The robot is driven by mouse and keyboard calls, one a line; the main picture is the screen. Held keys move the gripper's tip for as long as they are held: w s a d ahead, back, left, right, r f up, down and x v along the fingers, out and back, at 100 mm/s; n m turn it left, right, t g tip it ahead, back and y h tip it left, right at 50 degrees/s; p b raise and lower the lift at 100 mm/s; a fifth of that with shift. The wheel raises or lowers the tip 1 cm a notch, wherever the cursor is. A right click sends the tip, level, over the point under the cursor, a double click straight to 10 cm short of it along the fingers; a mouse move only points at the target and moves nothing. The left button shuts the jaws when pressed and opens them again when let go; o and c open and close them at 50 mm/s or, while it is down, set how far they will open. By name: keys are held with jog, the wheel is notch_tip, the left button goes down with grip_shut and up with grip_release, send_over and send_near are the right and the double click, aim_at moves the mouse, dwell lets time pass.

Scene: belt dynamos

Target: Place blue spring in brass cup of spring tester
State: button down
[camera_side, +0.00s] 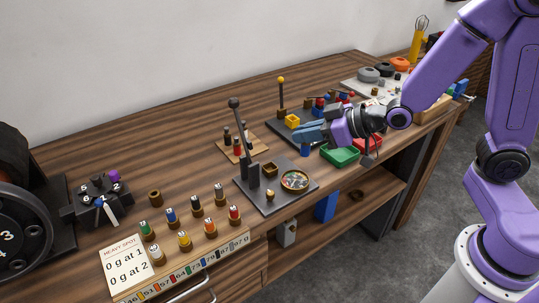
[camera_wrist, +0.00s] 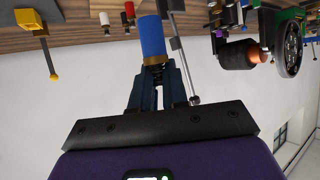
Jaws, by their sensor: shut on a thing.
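The blue spring (camera_wrist: 152,38) is a blue cylinder with a brass-coloured end. My gripper (camera_wrist: 156,68) is shut on it near that brass end in the wrist view. In the side view my gripper (camera_side: 300,135) points left above the table, and the blue spring (camera_side: 305,149) appears just below its fingers. The spring tester (camera_side: 252,193) is a dark plate with an upright lever and a round dial, left of and nearer the camera than my gripper. The brass cup (camera_side: 270,170) appears as a small square brass holder on that plate. The spring and cup are apart.
A green tray (camera_side: 340,157) and a red tray (camera_side: 369,145) lie below my wrist. A wooden board (camera_side: 240,149) with small pegs and a yellow-topped post (camera_side: 281,80) stand behind the tester. Several coloured cylinders stand behind a card (camera_side: 127,263) at front left. Bare wood lies at the back left.

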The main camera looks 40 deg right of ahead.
jog(key=w+a+f, duration=0.1)
jog(key=w+f, duration=0.1)
jog(key=w, duration=0.1)
jog(key=w+a+f, duration=0.1)
jog(key=w+f, duration=0.2)
jog(key=w+a+f, duration=0.1)
jog(key=w+f, duration=0.1)
jog(key=w, duration=0.1)
jog(key=shift+w+f, duration=0.15)
jog(key=shift+f, duration=0.2)
jog(key=shift+w+f, duration=0.25)
jog(key=shift+f, duration=1.6)
jog(key=shift+f, duration=0.15)
jog(key=c, duration=1.1)
grip_release()
jog(key=shift+c, duration=0.2)
